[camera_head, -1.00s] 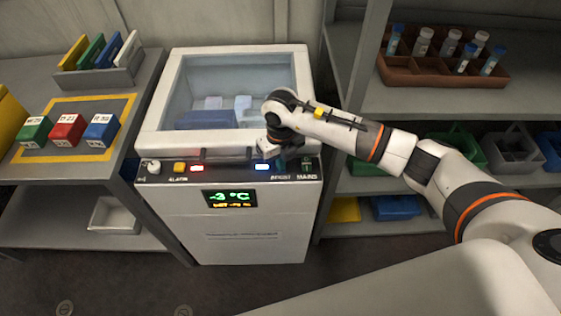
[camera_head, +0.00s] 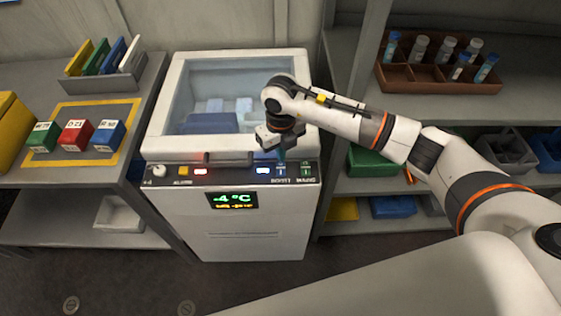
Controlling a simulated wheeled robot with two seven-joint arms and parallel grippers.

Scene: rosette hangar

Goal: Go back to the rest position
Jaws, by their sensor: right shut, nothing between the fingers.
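My right arm reaches in from the right of the head view. My right gripper (camera_head: 277,147) is shut and empty, pointing down just above the right part of the control panel (camera_head: 225,174) of a white chest freezer (camera_head: 225,215). I cannot tell whether its fingertips touch the panel. The freezer's clear lid (camera_head: 215,80) is closed. Its display (camera_head: 232,200) reads -4 °C. A red light (camera_head: 201,171) and a bluish-white light (camera_head: 263,170) are lit on the panel. My left gripper is not in view.
On the left bench, green, red and blue boxes (camera_head: 75,135) stand inside a yellow outline, before a rack (camera_head: 118,82) of coloured plates. A brown rack (camera_head: 435,80) with several vials stands on the right shelf. Bins (camera_head: 395,207) sit below. The floor before the freezer is clear.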

